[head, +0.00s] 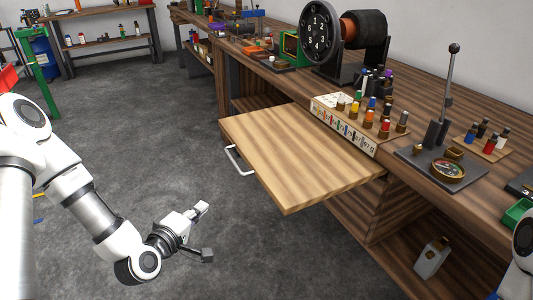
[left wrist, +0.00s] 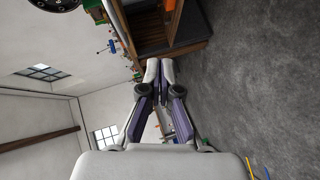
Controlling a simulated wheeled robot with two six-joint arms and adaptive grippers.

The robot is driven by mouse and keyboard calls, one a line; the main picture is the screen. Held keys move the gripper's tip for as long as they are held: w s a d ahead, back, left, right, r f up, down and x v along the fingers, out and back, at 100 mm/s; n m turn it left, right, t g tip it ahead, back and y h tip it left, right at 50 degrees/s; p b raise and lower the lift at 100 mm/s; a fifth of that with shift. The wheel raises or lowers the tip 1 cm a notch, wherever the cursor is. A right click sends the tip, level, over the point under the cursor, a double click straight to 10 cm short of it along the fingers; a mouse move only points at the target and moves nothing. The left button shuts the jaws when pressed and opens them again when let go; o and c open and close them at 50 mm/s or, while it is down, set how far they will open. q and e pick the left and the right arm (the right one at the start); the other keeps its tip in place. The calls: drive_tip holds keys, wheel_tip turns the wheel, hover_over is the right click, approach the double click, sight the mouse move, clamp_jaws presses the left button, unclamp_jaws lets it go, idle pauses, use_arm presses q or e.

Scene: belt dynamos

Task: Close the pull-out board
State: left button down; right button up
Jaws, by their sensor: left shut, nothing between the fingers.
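The pull-out board (head: 300,150) is a light wooden panel sticking out from the long workbench, with a white bar handle (head: 236,161) on its front edge. It stands pulled out over the open floor. My left gripper (head: 202,209) is in front of the board, below and left of its front corner, apart from the board and handle. In the left wrist view my left gripper (left wrist: 159,70) has its fingers together with nothing between them. I cannot make out the board in that view. My right gripper is not in view.
The workbench (head: 470,212) carries a row of colored bottles (head: 371,118), a lever stand (head: 440,135) and a large dial wheel (head: 318,32). A grey canister (head: 431,258) stands on the lower shelf. The grey floor (head: 150,130) before the board is clear.

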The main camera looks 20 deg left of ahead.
use_arm(q)
wheel_tip(320, 180, up, 6)
drive_tip(key=a+n+t+y+p, duration=0.1)
drive_tip(key=a+n, duration=0.1)
drive_tip(key=w+d+f+b, duration=0.1)
drive_tip(key=w+f+b, duration=0.1)
drive_tip(key=w+b, duration=0.8)
drive_tip(key=w, duration=0.4)
drive_tip(key=shift+d+b, duration=0.2)
drive_tip(key=shift+b, duration=0.2)
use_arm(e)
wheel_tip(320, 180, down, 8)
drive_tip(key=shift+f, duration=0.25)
use_arm(q)
drive_tip(key=shift+w+d, duration=0.15)
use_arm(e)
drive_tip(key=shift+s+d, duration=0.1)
